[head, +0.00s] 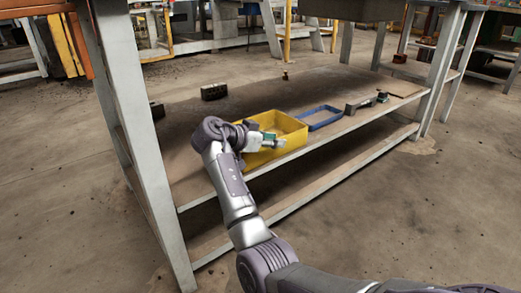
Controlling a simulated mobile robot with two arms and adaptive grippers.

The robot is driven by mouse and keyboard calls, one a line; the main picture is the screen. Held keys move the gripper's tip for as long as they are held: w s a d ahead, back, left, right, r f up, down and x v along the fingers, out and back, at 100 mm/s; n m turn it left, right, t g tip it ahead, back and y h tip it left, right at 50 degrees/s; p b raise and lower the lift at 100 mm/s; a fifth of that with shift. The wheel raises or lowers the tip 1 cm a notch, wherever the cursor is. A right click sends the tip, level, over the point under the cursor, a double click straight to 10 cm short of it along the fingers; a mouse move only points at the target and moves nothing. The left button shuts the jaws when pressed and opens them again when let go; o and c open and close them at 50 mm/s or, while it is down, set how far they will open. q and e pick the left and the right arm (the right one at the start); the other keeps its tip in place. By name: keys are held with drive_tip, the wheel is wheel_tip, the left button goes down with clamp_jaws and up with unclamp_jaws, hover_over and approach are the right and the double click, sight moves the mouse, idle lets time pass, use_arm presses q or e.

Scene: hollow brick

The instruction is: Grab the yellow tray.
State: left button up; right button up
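The yellow tray (293,128) is an open box on the lower shelf of a metal workbench, close to the shelf's front edge. My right arm comes up from the bottom of the head view, and its gripper (274,143) is at the tray's front left side, overlapping its rim in the picture. The fingers are small and partly hidden, so I cannot tell whether they are open or touch the tray. The tray's left end is covered by my wrist. My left gripper is not in view.
A blue frame-like tray (320,116) lies just right of the yellow tray. A dark tool (362,104) lies further right. A dark brick-like block (213,91) stands at the back left. The bench leg (150,170) rises left of my arm. The shelf (190,180) is bare at its left front.

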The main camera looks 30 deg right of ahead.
drive_tip(key=shift+r, duration=0.1)
clamp_jaws()
drive_tip(key=shift+r, duration=0.1)
idle(0.5)
